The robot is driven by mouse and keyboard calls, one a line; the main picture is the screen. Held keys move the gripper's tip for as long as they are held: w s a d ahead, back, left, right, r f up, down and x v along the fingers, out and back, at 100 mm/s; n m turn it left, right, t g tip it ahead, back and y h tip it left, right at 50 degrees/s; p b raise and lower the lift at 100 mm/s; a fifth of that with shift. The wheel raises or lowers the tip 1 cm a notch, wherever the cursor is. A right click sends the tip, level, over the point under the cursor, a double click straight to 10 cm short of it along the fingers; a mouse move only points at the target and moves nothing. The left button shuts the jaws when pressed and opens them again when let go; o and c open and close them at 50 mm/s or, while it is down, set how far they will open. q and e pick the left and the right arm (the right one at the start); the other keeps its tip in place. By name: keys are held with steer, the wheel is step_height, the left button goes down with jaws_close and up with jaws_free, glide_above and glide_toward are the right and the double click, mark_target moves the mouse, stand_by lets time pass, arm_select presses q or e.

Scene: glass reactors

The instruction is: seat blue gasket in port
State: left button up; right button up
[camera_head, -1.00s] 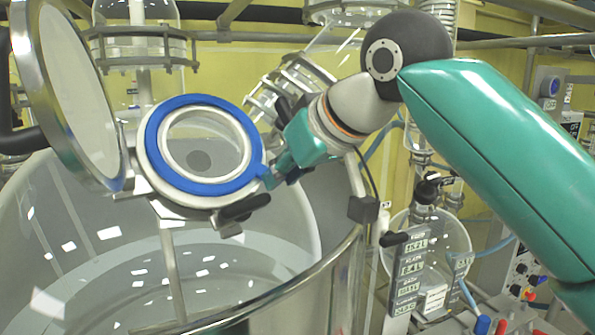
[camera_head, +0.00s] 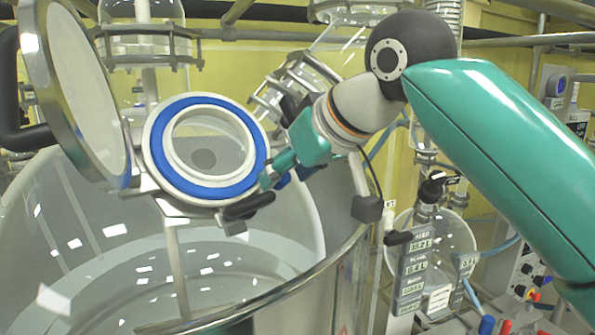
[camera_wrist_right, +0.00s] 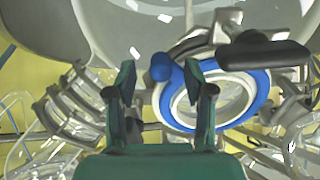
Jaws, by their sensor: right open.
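The blue gasket (camera_head: 160,150) is a flat ring lying around the white-rimmed round port (camera_head: 150,170) on the glass reactor. It looks flush with the rim all round, though its near right edge is partly behind the gripper. My right gripper (camera_head: 270,176) is at the gasket's right edge with its fingers apart. In the right wrist view the open fingers (camera_wrist_right: 160,85) stand on either side of a blue tab (camera_wrist_right: 160,68), and the gasket (camera_wrist_right: 262,95) shows to the right. I cannot tell whether a finger touches the tab. My left gripper is not in view.
A round lid (camera_head: 80,90) stands open left of the port. A black clamp handle (camera_head: 248,206) juts out just below the gripper. The large glass vessel (camera_head: 90,260) is below. Pipes and glassware fill the background.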

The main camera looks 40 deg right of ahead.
steer(key=shift+s+r, duration=0.1)
steer(key=shift+s+r, duration=0.2)
steer(key=v, duration=1.1)
steer(key=shift+s, duration=0.1)
